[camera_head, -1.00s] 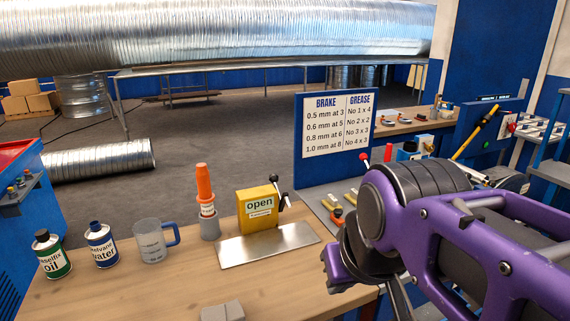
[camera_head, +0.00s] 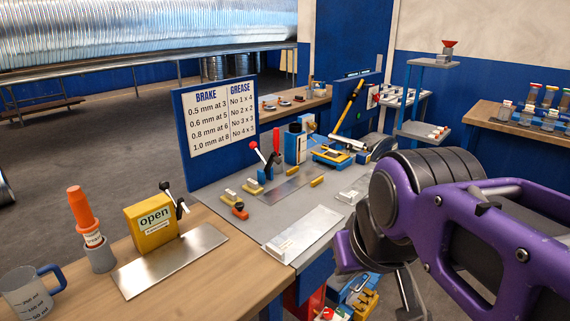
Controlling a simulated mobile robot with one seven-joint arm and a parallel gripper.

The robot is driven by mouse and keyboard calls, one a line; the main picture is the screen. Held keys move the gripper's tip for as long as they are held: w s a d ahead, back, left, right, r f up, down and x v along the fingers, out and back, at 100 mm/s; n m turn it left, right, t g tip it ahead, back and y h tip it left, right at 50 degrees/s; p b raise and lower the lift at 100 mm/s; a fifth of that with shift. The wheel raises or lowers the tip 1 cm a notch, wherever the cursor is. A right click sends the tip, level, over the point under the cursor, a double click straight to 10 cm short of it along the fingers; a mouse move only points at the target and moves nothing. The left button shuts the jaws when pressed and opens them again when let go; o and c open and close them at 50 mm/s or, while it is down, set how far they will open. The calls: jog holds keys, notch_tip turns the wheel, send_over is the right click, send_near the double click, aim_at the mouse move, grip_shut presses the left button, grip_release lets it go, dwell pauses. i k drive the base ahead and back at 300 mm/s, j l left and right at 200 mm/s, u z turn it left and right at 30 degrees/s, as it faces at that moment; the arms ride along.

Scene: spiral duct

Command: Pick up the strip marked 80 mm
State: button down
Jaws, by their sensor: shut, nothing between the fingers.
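I cannot read an 80 mm mark on anything in view, so I cannot tell which piece is that strip. A pale flat tray-like piece (camera_head: 303,232) lies on the grey bench top, and a thin metal plate (camera_head: 287,187) lies farther back. My purple arm fills the lower right. The end of my gripper (camera_head: 409,294) shows only partly below it, shut and empty, apart from these pieces.
The blue BRAKE and GREASE board (camera_head: 216,125) stands at the back edge of the benches. Levers and small tools crowd the grey bench (camera_head: 229,196). A tiered stand (camera_head: 422,132) and a side table with bottles (camera_head: 500,113) are at the right. A mug (camera_head: 27,294) is at lower left.

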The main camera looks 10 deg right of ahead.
aim_at(359, 189)
jog(key=i+z, duration=0.1)
jog(key=z, duration=0.6)
jog(key=k, duration=0.35)
jog(key=k+u, duration=0.15)
jog(key=u, duration=0.25)
jog(key=k+j+u, duration=0.1)
jog(key=u, duration=0.3)
jog(key=l+u, duration=0.1)
jog(key=u, duration=1.05)
jog(key=i+l, duration=0.1)
jog(key=l, duration=2.15)
jog(key=i+l, duration=0.15)
jog(key=l, duration=1)
